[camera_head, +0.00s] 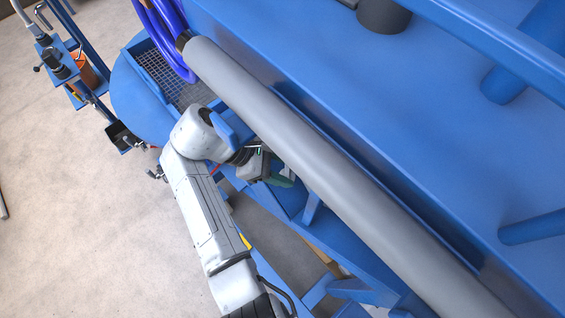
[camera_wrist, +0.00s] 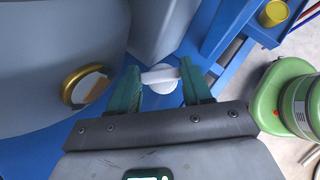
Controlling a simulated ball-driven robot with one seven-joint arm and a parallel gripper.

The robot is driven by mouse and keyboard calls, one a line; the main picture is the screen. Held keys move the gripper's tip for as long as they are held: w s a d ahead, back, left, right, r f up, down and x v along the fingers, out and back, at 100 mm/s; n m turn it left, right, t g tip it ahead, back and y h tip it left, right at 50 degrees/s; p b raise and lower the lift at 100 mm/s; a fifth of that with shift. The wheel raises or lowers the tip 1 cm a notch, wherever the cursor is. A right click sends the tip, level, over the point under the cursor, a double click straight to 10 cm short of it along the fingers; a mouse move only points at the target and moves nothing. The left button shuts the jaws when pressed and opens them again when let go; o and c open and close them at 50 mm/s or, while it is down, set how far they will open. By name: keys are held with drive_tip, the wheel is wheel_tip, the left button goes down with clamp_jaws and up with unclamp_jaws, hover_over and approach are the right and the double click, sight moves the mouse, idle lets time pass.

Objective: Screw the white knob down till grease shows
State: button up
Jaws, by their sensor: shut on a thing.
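In the wrist view the white knob (camera_wrist: 160,76) sits between the two green fingers of my gripper (camera_wrist: 161,82). The fingers are shut on the bar of the knob, one at each end. A round white part (camera_wrist: 163,87) shows just under the bar. No grease can be made out around it. In the head view my gripper (camera_head: 278,172) reaches under the long grey pipe (camera_head: 330,160) beside the blue machine. The knob is hidden there.
In the wrist view a brass-coloured ring (camera_wrist: 72,88) is on the grey body at the left. A green drum-like thing (camera_wrist: 268,98) stands close at the right, and a yellow cup (camera_wrist: 273,13) is at the upper right. In the head view open floor (camera_head: 70,220) lies at the left.

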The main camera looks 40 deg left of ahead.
drive_tip(key=m+g+h, duration=0.1)
drive_tip(key=m, duration=0.1)
drive_tip(key=m+g+p, duration=0.1)
drive_tip(key=m+g, duration=0.1)
drive_tip(key=m, duration=0.1)
drive_tip(key=shift+w+a+g+h, duration=0.2)
drive_tip(key=shift+g+h, duration=0.1)
drive_tip(key=shift+h, duration=0.1)
idle(0.4)
drive_tip(key=o, duration=1)
drive_tip(key=shift+o, duration=0.2)
drive_tip(key=shift+d, duration=0.1)
